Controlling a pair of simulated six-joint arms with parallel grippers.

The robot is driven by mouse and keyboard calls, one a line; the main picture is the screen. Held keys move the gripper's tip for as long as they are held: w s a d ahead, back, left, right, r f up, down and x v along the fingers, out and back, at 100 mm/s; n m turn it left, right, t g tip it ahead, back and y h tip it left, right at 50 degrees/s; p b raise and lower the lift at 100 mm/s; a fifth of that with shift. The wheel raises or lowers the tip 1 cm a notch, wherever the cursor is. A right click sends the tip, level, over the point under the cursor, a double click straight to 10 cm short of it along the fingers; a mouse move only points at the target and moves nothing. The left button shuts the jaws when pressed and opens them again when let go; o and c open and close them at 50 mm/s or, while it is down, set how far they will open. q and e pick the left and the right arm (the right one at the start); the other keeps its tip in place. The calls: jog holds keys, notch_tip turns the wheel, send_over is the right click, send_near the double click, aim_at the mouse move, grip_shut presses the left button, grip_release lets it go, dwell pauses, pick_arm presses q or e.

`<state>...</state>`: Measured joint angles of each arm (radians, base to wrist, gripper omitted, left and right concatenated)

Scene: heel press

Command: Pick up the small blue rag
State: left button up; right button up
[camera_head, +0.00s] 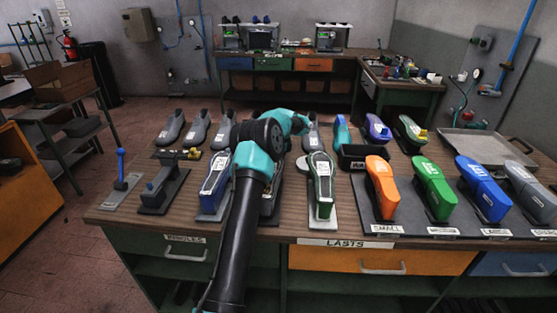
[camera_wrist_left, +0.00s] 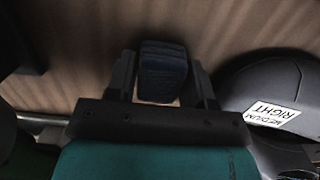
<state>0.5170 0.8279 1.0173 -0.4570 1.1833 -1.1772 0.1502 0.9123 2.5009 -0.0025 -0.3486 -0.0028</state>
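In the left wrist view a small dark blue, folded-looking piece (camera_wrist_left: 162,68) lies between the two fingers of my left gripper (camera_wrist_left: 163,80); it looks like the blue rag. The fingers stand close along both its sides, and I cannot tell whether they touch it. In the head view my arm reaches in from the bottom over the bench; its gripper and the rag are hidden behind the teal joints. My right gripper is in neither view.
A grey last marked MEDIUM RIGHT (camera_wrist_left: 262,88) is close right of the gripper in the wrist view. On the wooden bench (camera_head: 130,200) stand a green-and-white last (camera_head: 321,185), an orange last (camera_head: 381,186), a black bin (camera_head: 362,158) and a metal tray (camera_head: 485,145).

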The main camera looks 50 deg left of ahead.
pick_arm(q)
jog(key=c, duration=0.5)
jog(key=shift+o, duration=0.2)
notch_tip(320, 180, up, 10)
jog(key=shift+r, duration=0.1)
dwell(0.5)
jog(key=o, duration=0.3)
jog(key=shift+c, duration=1.1)
jog(key=s+a+m, duration=0.3)
jog(key=s+a, duration=0.1)
jog(key=s+a+m, duration=0.3)
jog(key=s+a, duration=0.1)
jog(key=a, duration=0.1)
jog(key=s+a+m+t, duration=0.1)
jog(key=s+a+m, duration=0.2)
jog(key=s+a, duration=0.2)
